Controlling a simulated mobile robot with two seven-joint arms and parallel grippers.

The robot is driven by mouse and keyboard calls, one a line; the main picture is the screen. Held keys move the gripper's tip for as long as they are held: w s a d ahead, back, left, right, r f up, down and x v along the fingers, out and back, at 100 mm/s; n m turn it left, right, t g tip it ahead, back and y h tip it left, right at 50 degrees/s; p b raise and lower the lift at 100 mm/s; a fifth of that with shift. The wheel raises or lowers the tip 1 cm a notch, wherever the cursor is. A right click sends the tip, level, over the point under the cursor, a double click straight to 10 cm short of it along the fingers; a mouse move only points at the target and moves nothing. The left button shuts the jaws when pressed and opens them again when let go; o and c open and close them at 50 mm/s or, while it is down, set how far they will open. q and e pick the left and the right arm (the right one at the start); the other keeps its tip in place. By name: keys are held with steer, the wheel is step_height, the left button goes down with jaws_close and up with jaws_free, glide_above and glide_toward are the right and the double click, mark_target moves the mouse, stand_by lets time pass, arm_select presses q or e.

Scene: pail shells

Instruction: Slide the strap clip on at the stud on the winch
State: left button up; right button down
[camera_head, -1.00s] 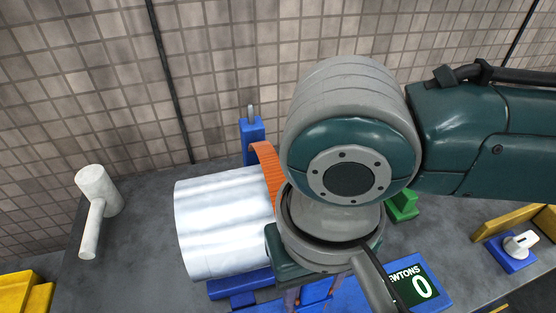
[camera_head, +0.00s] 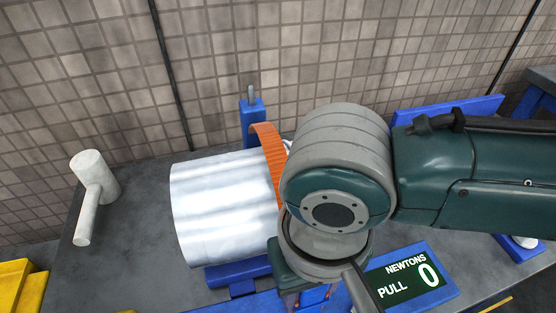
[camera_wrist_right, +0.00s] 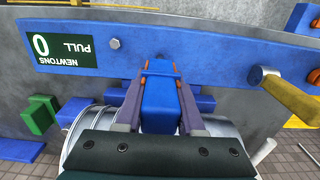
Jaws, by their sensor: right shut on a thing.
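My right gripper (camera_wrist_right: 161,68) is shut on a blue piece (camera_wrist_right: 160,105) between its purple-grey fingers, which seems to be the strap clip. Orange shows at both fingertips. In the head view my right wrist hides the gripper and what it holds. An orange strap (camera_head: 269,150) runs over a silver ribbed cylinder (camera_head: 220,205). A long blue beam (camera_wrist_right: 215,58) crosses behind the fingertips in the wrist view. A small metal stud (camera_wrist_right: 115,43) is on this beam, left of the fingertips; I cannot tell whether it is the winch's stud. My left gripper is out of view.
A display reading 0 newtons (camera_head: 408,281) stands in front of my right wrist. A blue post (camera_head: 252,124) rises behind the cylinder. A pale mallet (camera_head: 92,180) lies at the left. A tan handle (camera_wrist_right: 288,97) sticks out right of the fingers. A green block (camera_wrist_right: 38,116) is left.

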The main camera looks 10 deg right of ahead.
mark_target(305, 305)
stand_by(0.7)
steer(key=shift+p, duration=0.4)
steer(key=shift+p, duration=0.55)
stand_by(0.8)
steer(key=shift+f+b, duration=0.85)
steer(key=shift+f, duration=0.65)
steer(key=shift+f+b, duration=0.65)
steer(key=shift+f, duration=0.3)
steer(key=shift+c, duration=2.2)
jaws_free()
steer(key=shift+r, duration=0.1)
